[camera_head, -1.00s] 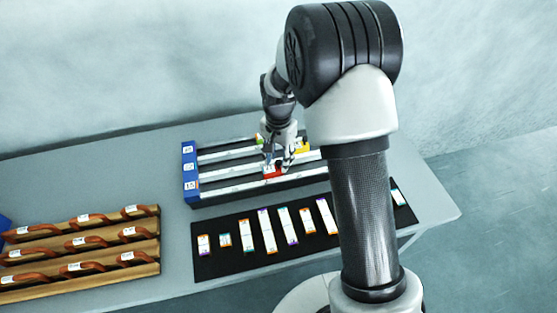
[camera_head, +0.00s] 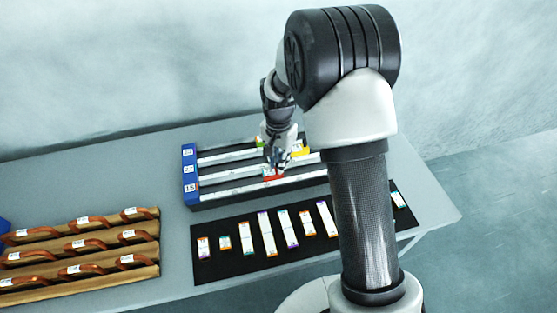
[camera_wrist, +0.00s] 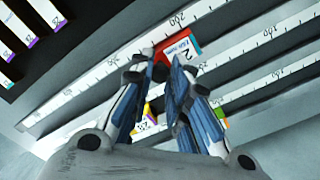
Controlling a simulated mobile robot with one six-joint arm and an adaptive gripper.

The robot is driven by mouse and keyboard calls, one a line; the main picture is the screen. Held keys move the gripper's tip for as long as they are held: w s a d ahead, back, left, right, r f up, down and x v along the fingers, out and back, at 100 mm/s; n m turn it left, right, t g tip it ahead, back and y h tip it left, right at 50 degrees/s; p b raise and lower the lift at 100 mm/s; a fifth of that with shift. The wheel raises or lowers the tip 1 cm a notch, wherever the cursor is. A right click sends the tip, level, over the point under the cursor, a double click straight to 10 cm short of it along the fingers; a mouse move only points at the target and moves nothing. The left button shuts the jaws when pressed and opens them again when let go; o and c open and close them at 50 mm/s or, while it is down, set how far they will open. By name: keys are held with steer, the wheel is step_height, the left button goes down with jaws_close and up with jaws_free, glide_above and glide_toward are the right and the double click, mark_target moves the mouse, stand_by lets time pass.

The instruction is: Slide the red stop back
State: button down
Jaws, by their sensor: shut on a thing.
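The red stop (camera_head: 269,178) sits on the front rail of the ruled rack; in the wrist view the red stop (camera_wrist: 167,41) has a white label with a "2". My gripper (camera_head: 275,168) is down at this stop and shut on it. In the wrist view my gripper's fingertips (camera_wrist: 160,66) are at the stop's near edge; the exact contact is partly hidden by the fingers. The rack's blue end block (camera_head: 189,173) is at the left, with number labels.
A yellow stop (camera_head: 301,151) and a green stop (camera_head: 260,142) sit on the rails behind. A black mat (camera_head: 213,265) with several labelled strips lies in front. A wooden rack (camera_head: 150,246) with brown handles stands at the left. My arm hides the rack's right end.

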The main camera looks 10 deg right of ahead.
stand_by(0.3)
steer(key=d+p, duration=0.2)
steer(key=d, duration=0.9)
steer(key=c, duration=1.6)
jaws_free()
steer(key=shift+d, duration=0.15)
steer(key=shift+c, duration=0.2)
steer(key=shift+o, duration=0.8)
